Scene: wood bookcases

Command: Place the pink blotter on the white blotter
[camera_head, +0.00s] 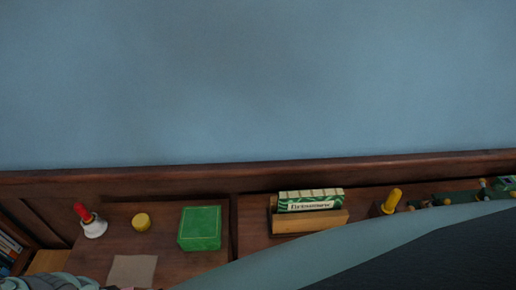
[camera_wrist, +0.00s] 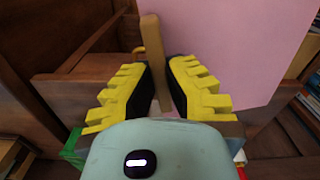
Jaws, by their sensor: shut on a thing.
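My gripper (camera_wrist: 158,80) shows in the wrist view, its yellow ridged fingers closed on a tan strip (camera_wrist: 152,45). The strip runs upright between the fingers, along the left edge of a large flat pink panel, which I take to be the pink blotter (camera_wrist: 225,40). The panel is tilted up and fills the upper right. In the head view the fingers are not clear. A flat tan-brown sheet (camera_head: 132,271) shows at the bottom left there; I cannot tell which blotter, if either, it is. I cannot identify the white blotter in either view.
On the wooden surface stand a white item with a red handle (camera_head: 94,225), a yellow round item (camera_head: 141,222), a green box (camera_head: 200,228) and a wooden holder with cards (camera_head: 308,217). Books (camera_head: 9,252) stand at far left. A blue wall rises behind.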

